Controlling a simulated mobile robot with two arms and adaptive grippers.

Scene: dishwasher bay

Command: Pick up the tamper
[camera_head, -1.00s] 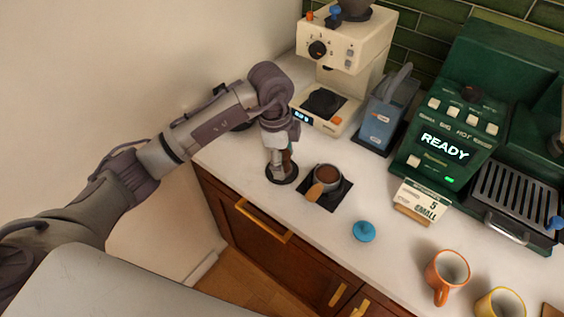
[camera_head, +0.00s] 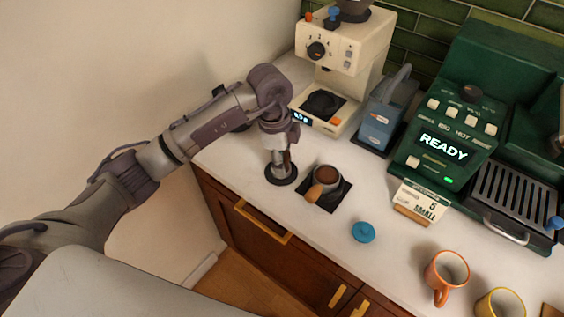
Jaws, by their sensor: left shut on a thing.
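The tamper (camera_head: 287,159) is mostly hidden by my left gripper; a little of its brown handle shows between and beside the fingers. It stands over a round black mat (camera_head: 281,177) near the counter's front edge. My left gripper (camera_head: 280,160) points down and is shut on the tamper. I cannot tell whether the tamper is touching the mat or lifted a little. My right gripper is not in view.
Just right sits a portafilter (camera_head: 326,178) with coffee and a wooden handle on a black square mat. A blue lid-like disc (camera_head: 363,232), an orange mug (camera_head: 446,276) and a yellow mug (camera_head: 499,304) stand farther right. A cream grinder (camera_head: 343,50) and green espresso machine (camera_head: 447,147) are behind.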

